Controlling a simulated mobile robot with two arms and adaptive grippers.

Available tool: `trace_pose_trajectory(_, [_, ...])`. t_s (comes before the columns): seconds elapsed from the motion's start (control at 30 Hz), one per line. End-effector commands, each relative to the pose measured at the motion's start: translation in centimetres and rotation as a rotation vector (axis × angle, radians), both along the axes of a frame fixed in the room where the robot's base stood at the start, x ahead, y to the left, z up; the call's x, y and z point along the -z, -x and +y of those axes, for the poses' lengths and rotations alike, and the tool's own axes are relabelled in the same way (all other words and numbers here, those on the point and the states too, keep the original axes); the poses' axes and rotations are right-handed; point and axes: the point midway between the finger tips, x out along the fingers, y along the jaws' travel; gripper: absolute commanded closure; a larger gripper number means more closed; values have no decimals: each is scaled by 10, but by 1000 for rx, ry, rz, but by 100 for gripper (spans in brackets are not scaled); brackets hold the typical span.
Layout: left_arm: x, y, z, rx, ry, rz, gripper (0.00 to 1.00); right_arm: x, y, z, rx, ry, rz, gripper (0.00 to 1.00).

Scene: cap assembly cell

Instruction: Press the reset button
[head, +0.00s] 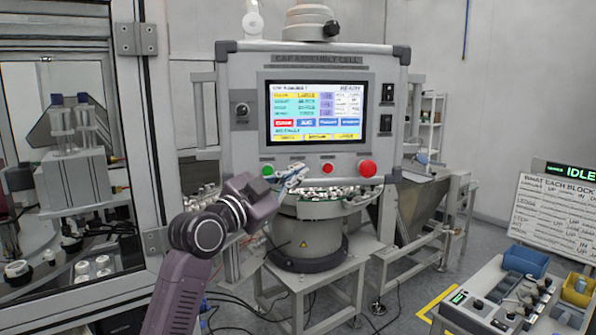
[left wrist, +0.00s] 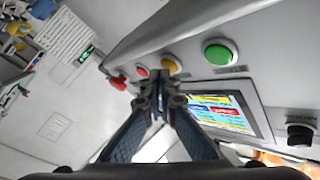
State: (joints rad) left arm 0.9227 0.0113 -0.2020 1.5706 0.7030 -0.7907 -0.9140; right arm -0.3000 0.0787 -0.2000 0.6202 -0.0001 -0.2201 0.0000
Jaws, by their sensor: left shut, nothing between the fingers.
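The control panel (head: 230,140) carries a lit screen (head: 315,110) and a row of buttons below it. In the head view I see a green button (head: 267,170), a small red button (head: 327,168) and a large red mushroom button (head: 368,168). In the left wrist view the row shows green (left wrist: 218,53), orange-yellow (left wrist: 172,66), red (left wrist: 141,72) and the mushroom button (left wrist: 118,83). Which one is reset I cannot read. My left gripper (head: 297,174) is shut and empty, in front of the row, covering the orange-yellow button in the head view. Contact cannot be told.
A round feeder bowl (head: 318,208) full of small parts stands below the panel, close under my left gripper. A glass-doored cabinet frame (head: 140,150) stands at left. A hopper (head: 425,205) and a small parts station (head: 482,312) are at right.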

Motion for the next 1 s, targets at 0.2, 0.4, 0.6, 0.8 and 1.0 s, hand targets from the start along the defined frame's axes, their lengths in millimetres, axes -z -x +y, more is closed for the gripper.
trace_pose_trajectory(0.2, [0, 6, -1, 0, 0, 0, 100, 0, 0, 0, 0, 0, 0, 100])
trace_pose_trajectory(0.4, [0, 7, -1, 0, 1, 1, 100, 0, 0, 0, 0, 0, 0, 100])
trace_pose_trajectory(0.6, [0, 23, -4, 1, -1, 0, 100, -3, 0, 0, 0, 0, 0, 100])
trace_pose_trajectory(0.8, [0, 43, -7, 1, 0, 0, 100, -5, 0, 0, 0, 0, 0, 100])
trace_pose_trajectory(1.0, [0, 60, -9, 1, 0, 1, 100, -7, 0, 0, 0, 0, 0, 100])
